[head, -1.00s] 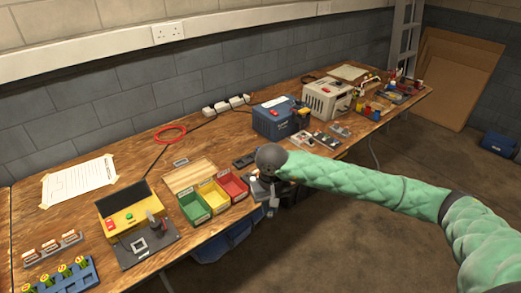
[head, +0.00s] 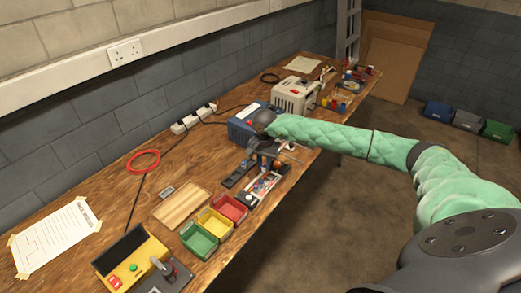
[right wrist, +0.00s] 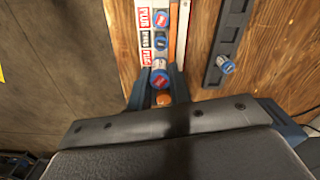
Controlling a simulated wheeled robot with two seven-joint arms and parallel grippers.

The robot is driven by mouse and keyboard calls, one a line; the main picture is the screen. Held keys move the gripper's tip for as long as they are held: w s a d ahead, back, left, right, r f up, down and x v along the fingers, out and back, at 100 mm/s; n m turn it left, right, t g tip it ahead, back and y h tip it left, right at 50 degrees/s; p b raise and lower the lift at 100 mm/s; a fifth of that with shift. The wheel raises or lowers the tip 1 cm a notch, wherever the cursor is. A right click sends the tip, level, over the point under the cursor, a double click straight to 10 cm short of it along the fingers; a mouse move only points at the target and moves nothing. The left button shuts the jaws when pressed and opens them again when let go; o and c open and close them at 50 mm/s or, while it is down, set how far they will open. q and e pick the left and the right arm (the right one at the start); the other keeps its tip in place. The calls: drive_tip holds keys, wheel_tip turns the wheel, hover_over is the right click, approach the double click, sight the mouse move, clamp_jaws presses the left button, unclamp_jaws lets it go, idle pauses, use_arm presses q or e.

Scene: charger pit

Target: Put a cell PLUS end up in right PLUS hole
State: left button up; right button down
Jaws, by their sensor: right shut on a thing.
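My right gripper (head: 262,158) is over the charger (head: 262,187) on the workbench. In the right wrist view its two dark fingers (right wrist: 157,88) are shut on a blue cell (right wrist: 160,77) with a reddish-orange upper end. The charger strip (right wrist: 147,60) carries red PLUS labels at both ends and a black label between. The held cell is by the near PLUS label; I cannot tell whether it is in the hole or above it. Blue-rimmed round tops show at the far PLUS label (right wrist: 160,19) and the middle label (right wrist: 160,42). My left gripper is out of view.
A dark rack (right wrist: 228,40) beside the charger bears another blue cell (right wrist: 226,64). Green (head: 199,240), yellow (head: 215,223) and red (head: 230,208) bins stand to the left. A blue box (head: 246,125) and a pale machine (head: 297,97) stand farther along the bench.

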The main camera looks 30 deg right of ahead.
drive_tip(key=shift+w+d+f+m, duration=0.2)
drive_tip(key=shift+d+f, duration=0.25)
drive_tip(key=shift+f, duration=0.3)
drive_tip(key=shift+w+d+f+m, duration=0.1)
drive_tip(key=shift+w+d+f, duration=0.25)
drive_tip(key=shift+f, duration=0.35)
drive_tip(key=shift+s+f+b, duration=0.1)
drive_tip(key=shift+f+b, duration=0.2)
drive_tip(key=shift+f, duration=1.4)
drive_tip(key=shift+f+b, duration=0.3)
drive_tip(key=shift+b, duration=0.1)
drive_tip(key=shift+f+b, duration=0.35)
drive_tip(key=shift+b, duration=0.05)
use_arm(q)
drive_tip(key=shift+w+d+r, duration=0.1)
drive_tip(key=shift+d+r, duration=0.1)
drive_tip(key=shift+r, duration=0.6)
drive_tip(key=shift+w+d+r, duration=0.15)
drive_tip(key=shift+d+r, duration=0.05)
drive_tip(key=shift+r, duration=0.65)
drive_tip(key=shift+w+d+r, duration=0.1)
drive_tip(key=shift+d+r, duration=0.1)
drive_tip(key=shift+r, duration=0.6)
